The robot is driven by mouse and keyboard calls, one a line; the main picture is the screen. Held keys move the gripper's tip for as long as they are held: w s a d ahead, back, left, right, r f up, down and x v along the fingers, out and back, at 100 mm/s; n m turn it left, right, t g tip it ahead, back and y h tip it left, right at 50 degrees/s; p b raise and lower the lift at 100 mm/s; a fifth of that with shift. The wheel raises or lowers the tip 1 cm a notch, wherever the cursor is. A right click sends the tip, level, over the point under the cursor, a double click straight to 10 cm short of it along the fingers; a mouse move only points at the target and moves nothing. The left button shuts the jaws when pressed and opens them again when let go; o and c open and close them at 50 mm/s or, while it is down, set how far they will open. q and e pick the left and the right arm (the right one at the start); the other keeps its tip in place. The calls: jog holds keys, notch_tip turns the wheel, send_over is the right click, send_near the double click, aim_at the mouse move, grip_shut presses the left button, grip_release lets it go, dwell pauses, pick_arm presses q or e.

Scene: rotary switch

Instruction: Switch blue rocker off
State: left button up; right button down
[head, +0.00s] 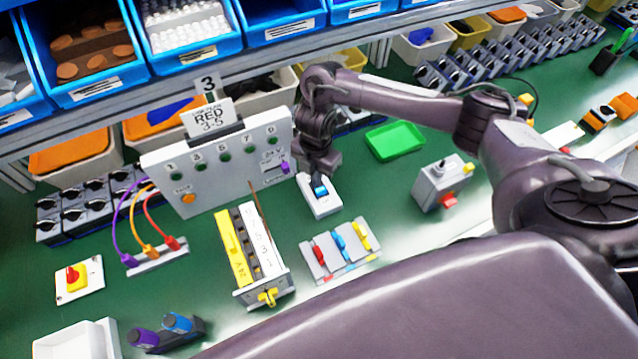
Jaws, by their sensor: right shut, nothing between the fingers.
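The blue rocker (321,190) sits in a small white box (322,209) on the green bench, near the middle of the head view. My right gripper (318,174) is shut and empty. It points down over the far end of the rocker. I cannot tell whether its tips touch the rocker, and it hides part of the far side of the box. Which way the rocker is tilted is too small to tell. My left gripper is not in view.
A grey panel (215,175) with numbered lamps stands just left of the gripper. A plate with coloured levers (342,248) lies in front of the rocker box. A grey box with a red part (438,186) and a green tray (394,141) are to the right.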

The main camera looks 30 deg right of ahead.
jog(key=shift+f+b, duration=0.3)
jog(key=shift+f, duration=0.2)
notch_tip(320, 180, up, 7)
jog(key=p, duration=0.7)
jog(key=shift+r, duration=0.1)
dwell(0.6)
